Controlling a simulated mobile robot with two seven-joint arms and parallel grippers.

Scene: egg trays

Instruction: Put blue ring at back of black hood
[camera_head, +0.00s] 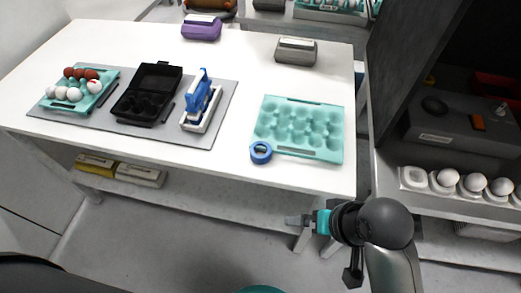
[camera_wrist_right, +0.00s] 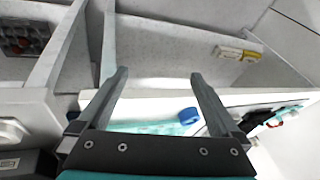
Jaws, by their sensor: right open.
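The blue ring (camera_head: 261,152) lies on the white table near its front edge, at the lower left corner of the teal egg tray (camera_head: 309,153). It also shows in the right wrist view (camera_wrist_right: 188,115), beyond my fingers. My right gripper (camera_head: 293,220) is below and in front of the table edge, apart from the ring. Its fingers are spread and empty in the right wrist view (camera_wrist_right: 159,75). The dark, open-fronted cabinet at the right, which seems to be the black hood (camera_head: 408,60), has a shadowed interior; its back is hard to make out. My left gripper is out of view.
A grey mat (camera_head: 215,128) holds a teal tray of eggs (camera_head: 108,72), a black open carton (camera_head: 147,92) and a blue-and-white device (camera_head: 200,103). A grey box (camera_head: 455,127) stands inside the hood. Eggs in white holders (camera_head: 447,177) line its front ledge.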

